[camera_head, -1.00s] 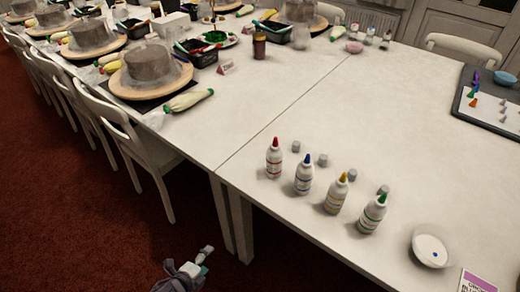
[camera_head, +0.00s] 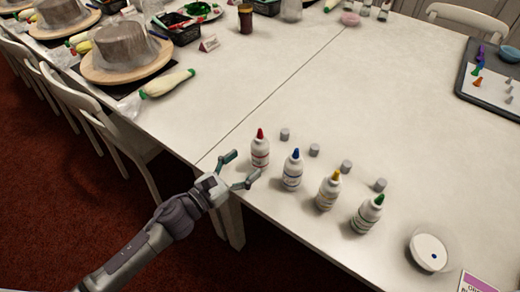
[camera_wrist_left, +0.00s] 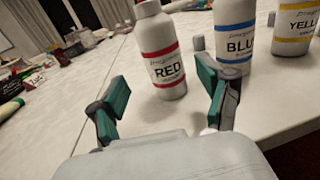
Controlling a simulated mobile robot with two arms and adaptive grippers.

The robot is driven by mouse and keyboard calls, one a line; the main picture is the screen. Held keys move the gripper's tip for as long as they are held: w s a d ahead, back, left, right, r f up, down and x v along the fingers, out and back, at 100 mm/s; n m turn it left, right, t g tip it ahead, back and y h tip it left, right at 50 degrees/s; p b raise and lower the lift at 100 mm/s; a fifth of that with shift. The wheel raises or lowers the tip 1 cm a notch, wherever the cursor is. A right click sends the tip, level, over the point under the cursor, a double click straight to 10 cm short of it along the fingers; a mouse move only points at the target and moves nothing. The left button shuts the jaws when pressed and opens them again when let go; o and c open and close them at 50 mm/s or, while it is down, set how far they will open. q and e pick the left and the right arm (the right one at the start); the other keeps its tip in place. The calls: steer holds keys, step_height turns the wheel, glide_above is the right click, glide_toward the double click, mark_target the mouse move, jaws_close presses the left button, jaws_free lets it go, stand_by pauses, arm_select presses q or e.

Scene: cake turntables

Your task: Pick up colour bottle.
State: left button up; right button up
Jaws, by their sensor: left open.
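Four colour bottles stand upright in a row near the front edge of the white table (camera_head: 330,110): red-tipped (camera_head: 260,151), blue-tipped (camera_head: 292,171), yellow-tipped (camera_head: 328,191) and green-tipped (camera_head: 367,214). My left gripper (camera_head: 241,169) is open and empty at the table's edge, just left of the red bottle. In the left wrist view the red bottle (camera_wrist_left: 161,55), labelled RED, stands ahead of and between the spread green fingers (camera_wrist_left: 168,100). The blue bottle (camera_wrist_left: 234,35) is beyond the right finger, with the yellow bottle (camera_wrist_left: 293,28) further right. My right gripper is not seen.
Small grey caps (camera_head: 314,150) lie behind the bottles. A white bowl (camera_head: 428,252) stands to their right. A cake on a turntable (camera_head: 125,70) and a piping bag (camera_head: 167,83) are at the far left. The middle of the table is clear.

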mark_target(254, 158)
arm_select(q)
steer(key=x, duration=0.6)
steer(key=shift+s+d+r+p, duration=0.1)
steer(key=shift+s+r+p, duration=0.1)
steer(key=shift+p, duration=0.15)
steer(key=c, duration=0.9)
